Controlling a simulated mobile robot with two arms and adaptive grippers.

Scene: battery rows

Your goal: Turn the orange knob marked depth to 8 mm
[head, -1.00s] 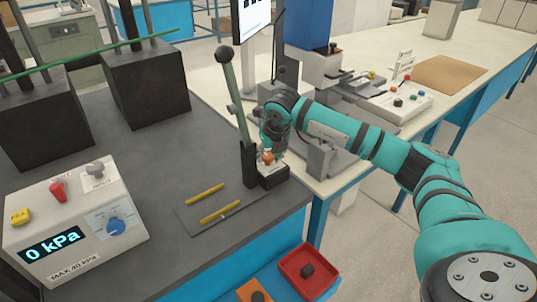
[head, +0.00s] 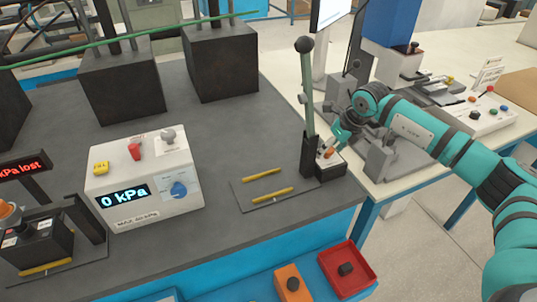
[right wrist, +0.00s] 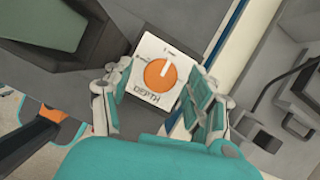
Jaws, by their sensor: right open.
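The orange knob (right wrist: 160,73) sits on a white plate (right wrist: 146,50) marked DEPTH. Its white pointer line points to the top of the plate in the right wrist view, toward a small mark too blurred to read. The knob also shows in the head view (head: 329,154), on a small dark block beside an upright lever. My right gripper (right wrist: 156,108) is open, its two fingers apart at either side of the plate's lower part, with nothing between them. In the head view the right gripper (head: 340,143) is just above and right of the knob. My left gripper is not in view.
A tall green lever (head: 307,95) stands close to the knob, behind-left. A tray with two yellow strips (head: 272,193) lies left of it. A white pressure box (head: 143,182) reads 0 kPa.

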